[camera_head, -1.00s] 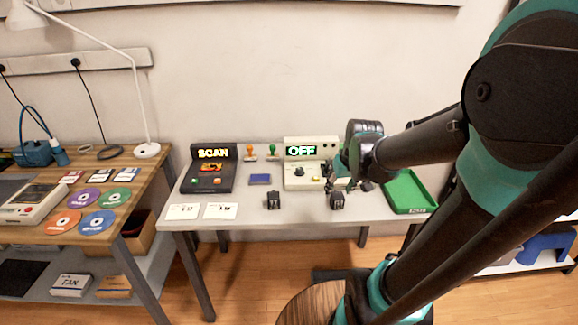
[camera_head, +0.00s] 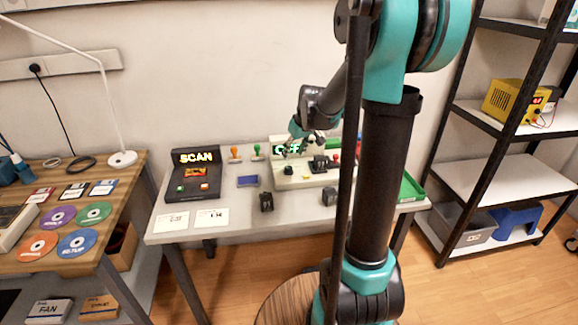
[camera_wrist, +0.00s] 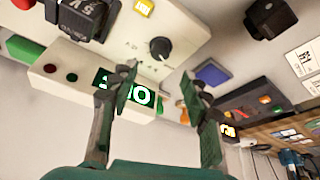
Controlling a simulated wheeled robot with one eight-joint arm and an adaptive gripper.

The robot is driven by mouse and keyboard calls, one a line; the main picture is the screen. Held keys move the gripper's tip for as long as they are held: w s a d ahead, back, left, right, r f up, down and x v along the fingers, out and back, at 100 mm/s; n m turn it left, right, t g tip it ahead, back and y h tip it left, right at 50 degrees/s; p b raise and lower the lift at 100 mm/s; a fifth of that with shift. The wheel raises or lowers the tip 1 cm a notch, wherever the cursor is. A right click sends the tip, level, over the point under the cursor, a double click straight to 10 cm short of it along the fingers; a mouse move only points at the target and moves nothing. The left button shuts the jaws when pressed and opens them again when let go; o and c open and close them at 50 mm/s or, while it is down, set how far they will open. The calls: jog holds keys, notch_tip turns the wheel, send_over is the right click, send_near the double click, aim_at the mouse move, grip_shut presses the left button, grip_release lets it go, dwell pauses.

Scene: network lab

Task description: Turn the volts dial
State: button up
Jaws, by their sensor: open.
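A beige unit (camera_head: 300,180) with a green-lit display (camera_head: 280,149) stands at the back of the white table. A round black dial (camera_head: 288,170) is on its top face; it also shows large in the wrist view as a black knob (camera_wrist: 160,48). I cannot read a volts label. My gripper (camera_head: 297,134) is above the unit and covers part of the display. In the wrist view my gripper (camera_wrist: 162,82) is open and empty, its two fingers apart, with the dial just beyond the fingertips and not between them.
A black block (camera_head: 318,163) sits on the unit beside the dial. Two more black blocks (camera_head: 266,201) (camera_head: 329,195) stand at the table's front. A dark SCAN unit (camera_head: 190,180) is left, a green tray (camera_head: 410,188) right. A yellow supply (camera_head: 515,100) is on the shelf.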

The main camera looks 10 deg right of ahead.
aim_at(288, 167)
jog(key=x, duration=0.8)
jog(key=shift+w+f, duration=0.15)
jog(key=shift+f, duration=0.1)
jog(key=shift+c, duration=0.4)
grip_shut()
jog(key=m+h, duration=0.1)
jog(key=m, duration=0.3)
jog(key=shift+a+t+h, duration=0.2)
jog(key=shift+t+h, duration=0.1)
jog(key=shift+h, duration=0.1)
jog(key=shift+a+m+h, duration=0.1)
jog(key=shift+m+h, duration=0.6)
jog(key=shift+m, duration=1.3)
